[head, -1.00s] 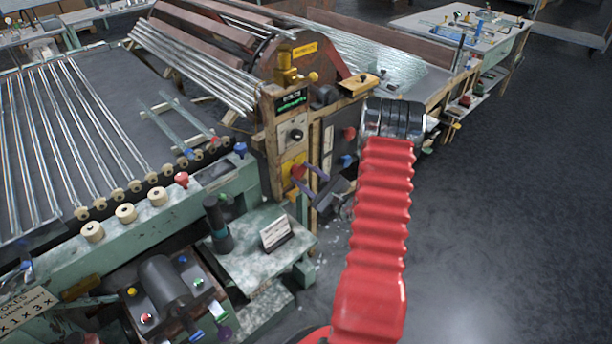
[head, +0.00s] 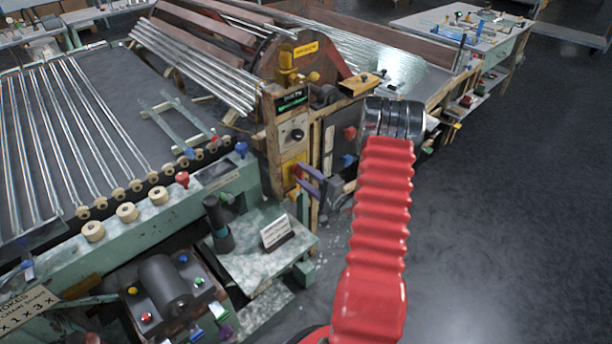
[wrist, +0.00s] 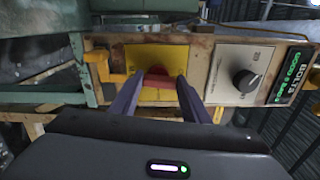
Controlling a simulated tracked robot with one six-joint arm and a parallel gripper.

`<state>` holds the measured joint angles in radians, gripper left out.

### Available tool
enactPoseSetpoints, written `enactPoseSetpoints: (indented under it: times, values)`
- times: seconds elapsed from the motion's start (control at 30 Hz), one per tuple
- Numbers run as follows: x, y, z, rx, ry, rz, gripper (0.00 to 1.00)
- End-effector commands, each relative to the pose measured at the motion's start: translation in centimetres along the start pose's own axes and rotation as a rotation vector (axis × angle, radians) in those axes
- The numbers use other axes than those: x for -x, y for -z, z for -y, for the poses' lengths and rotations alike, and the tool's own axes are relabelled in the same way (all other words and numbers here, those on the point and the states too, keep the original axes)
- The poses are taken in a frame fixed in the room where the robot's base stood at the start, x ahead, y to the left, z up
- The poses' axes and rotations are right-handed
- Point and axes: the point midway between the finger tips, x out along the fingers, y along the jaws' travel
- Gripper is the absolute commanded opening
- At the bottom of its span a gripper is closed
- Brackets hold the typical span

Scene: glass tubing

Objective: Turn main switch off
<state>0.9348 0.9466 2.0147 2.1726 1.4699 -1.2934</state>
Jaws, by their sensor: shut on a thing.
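The main switch is a red handle (wrist: 157,77) on a yellow plate (wrist: 152,56), in the middle of the wrist view. My gripper (wrist: 159,82) is shut on the red handle, with one purple finger at each side of it. In the head view my gripper (head: 300,179) reaches the yellow plate (head: 291,164) on the front of the wooden panel. The fingers hide most of the handle there, so its exact angle is hard to read.
Beside the switch on the panel are a black knob (wrist: 246,81) and a green-lit display (wrist: 290,77). A yellow bracket (wrist: 105,68) juts out on the other side. A small table with a sign (head: 276,232) stands below. Open floor (head: 520,200) lies to the right.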

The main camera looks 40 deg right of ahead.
Motion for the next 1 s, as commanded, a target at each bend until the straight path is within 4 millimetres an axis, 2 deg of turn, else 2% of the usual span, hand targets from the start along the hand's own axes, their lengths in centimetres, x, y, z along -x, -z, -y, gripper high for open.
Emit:
enactPoseSetpoints:
  times: [0.3, 0.77, 0.8, 1.0]
  values:
    - [0.05, -0.35, -0.43, 0.124, -0.007, 0.005, 0.20]
    - [0.07, -0.46, -0.58, 0.141, -0.010, 0.007, 0.20]
    - [0.07, -0.47, -0.59, 0.141, -0.010, 0.008, 0.44]
    - [0.04, -0.35, -0.42, 0.142, -0.007, 0.006, 0.58]
